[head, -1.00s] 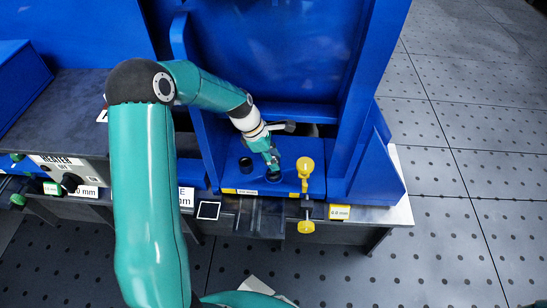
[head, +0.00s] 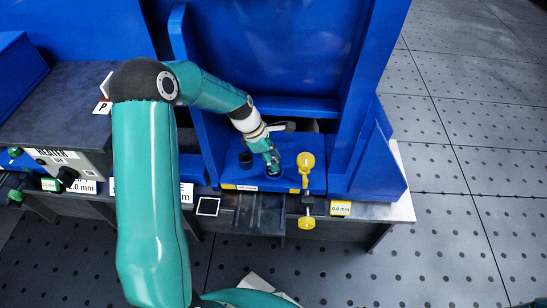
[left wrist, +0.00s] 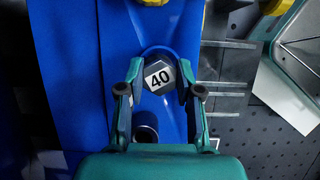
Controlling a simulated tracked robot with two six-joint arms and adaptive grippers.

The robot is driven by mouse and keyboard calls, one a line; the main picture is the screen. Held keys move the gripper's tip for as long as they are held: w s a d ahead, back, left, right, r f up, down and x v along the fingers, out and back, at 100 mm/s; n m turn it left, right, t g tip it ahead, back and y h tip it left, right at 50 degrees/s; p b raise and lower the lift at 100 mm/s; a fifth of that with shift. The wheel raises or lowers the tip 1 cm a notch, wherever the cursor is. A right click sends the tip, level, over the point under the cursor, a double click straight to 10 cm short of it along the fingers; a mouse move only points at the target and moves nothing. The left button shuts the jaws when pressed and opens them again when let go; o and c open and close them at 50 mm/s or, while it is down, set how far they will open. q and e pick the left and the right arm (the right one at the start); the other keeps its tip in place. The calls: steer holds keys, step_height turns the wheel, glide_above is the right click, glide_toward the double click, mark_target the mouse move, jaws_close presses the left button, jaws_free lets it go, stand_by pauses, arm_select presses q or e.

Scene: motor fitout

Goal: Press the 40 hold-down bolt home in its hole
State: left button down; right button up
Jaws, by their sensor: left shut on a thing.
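The 40 hold-down bolt (left wrist: 159,76) shows its dark hexagonal head with a white "40" label in the left wrist view. It sits over the blue base plate (head: 290,178), inside a rounded blue edge. My left gripper (left wrist: 160,90) is shut on the bolt, one fingertip on each side of the head. In the head view my left gripper (head: 273,168) points down at the plate, with the dark bolt (head: 273,174) under its tips. The shank and the hole are hidden, so I cannot tell how deep the bolt sits. My right gripper is not in view.
A dark round socket (head: 245,160) is left of the bolt in the head view. A yellow knobbed fixture (head: 305,163) stands close on the right. Tall blue walls (head: 280,50) rise behind. A heater box (head: 68,168) is at the left. Floor at the right is clear.

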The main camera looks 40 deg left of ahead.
arm_select(q)
steer(key=shift+f+b, duration=0.55)
steer(key=shift+f, duration=0.55)
steer(key=c, duration=0.7)
jaws_free()
steer(key=shift+r, duration=0.1)
step_height(320, 180, up, 10)
steer(key=shift+f, duration=0.1)
